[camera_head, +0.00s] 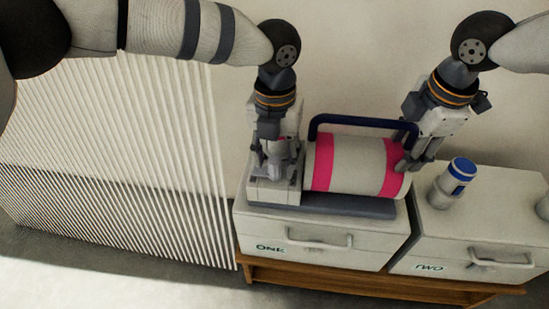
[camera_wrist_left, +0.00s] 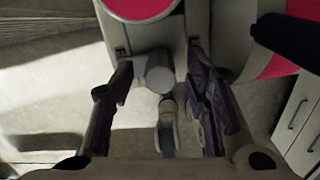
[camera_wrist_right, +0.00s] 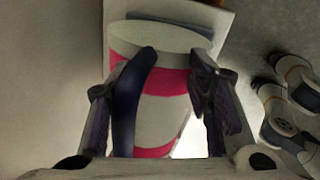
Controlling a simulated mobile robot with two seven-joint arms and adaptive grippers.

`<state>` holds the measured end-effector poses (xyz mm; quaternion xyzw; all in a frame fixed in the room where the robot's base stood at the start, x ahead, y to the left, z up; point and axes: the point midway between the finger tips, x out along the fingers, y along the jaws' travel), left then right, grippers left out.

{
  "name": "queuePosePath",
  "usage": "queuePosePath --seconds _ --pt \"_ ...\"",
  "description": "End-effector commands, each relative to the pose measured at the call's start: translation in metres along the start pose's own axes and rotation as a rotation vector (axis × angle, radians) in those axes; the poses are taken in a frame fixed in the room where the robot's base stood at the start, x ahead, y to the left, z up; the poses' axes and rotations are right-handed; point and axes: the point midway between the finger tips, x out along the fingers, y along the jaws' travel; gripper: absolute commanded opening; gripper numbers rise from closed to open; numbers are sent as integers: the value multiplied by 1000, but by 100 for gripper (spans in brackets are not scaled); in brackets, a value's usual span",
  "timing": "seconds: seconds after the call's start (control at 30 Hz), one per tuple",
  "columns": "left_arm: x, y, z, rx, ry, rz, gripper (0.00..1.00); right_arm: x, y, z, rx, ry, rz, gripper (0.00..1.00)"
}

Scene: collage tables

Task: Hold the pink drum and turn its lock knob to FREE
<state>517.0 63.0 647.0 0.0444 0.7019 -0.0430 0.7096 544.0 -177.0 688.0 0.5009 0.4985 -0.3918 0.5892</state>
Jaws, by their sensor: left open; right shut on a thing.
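The drum (camera_head: 348,164), off-white with pink bands, lies on its side in a grey cradle (camera_head: 350,206) on the left cabinet. A dark blue handle (camera_head: 355,119) arches over it. It also shows in the right wrist view (camera_wrist_right: 160,110). My right gripper (camera_head: 413,160) is at the drum's right end, shut on it; the blue handle lies beside one finger. My left gripper (camera_head: 273,160) is open at the block (camera_head: 273,193) on the drum's left. In the left wrist view a round grey knob (camera_wrist_left: 160,75) with a small lever sits between the fingers, apart from them. No FREE marking is readable.
The drum stands on a drawer cabinet marked ONE (camera_head: 315,235). Beside it on the right is a cabinet marked TWO (camera_head: 470,240), carrying a white jar with a blue lid (camera_head: 454,182). A white slatted panel (camera_head: 120,150) stands to the left.

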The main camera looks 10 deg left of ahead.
Motion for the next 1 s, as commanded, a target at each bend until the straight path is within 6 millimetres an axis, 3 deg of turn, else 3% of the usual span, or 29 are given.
queuePosePath --seconds 0.03,0.3,0.4,0.53,0.77,0.8,0.9,1.0 --pt "-9 0 1 0 -4 -2 43 8 -6 0 -4 -1 -17 0" --pt "-82 0 0 -1 -6 -1 43 8 -6 0 -4 -1 -17 0" --pt "-100 0 -1 -1 -6 -3 43 8 -6 0 -4 -1 -17 0" --pt "-112 1 -1 -1 -4 -1 43 8 -6 0 -4 -1 -16 0" --pt "-113 1 -2 0 -3 -1 43 8 -6 0 -3 -1 -16 0" --pt "-113 1 -2 0 -3 -1 43 8 -6 0 -3 -1 -16 51" --pt "-113 0 -2 0 -3 -1 43 8 -6 0 -3 -1 -17 70" --pt "-113 0 -2 0 -3 -1 43 7 -5 0 -1 -1 -14 70"
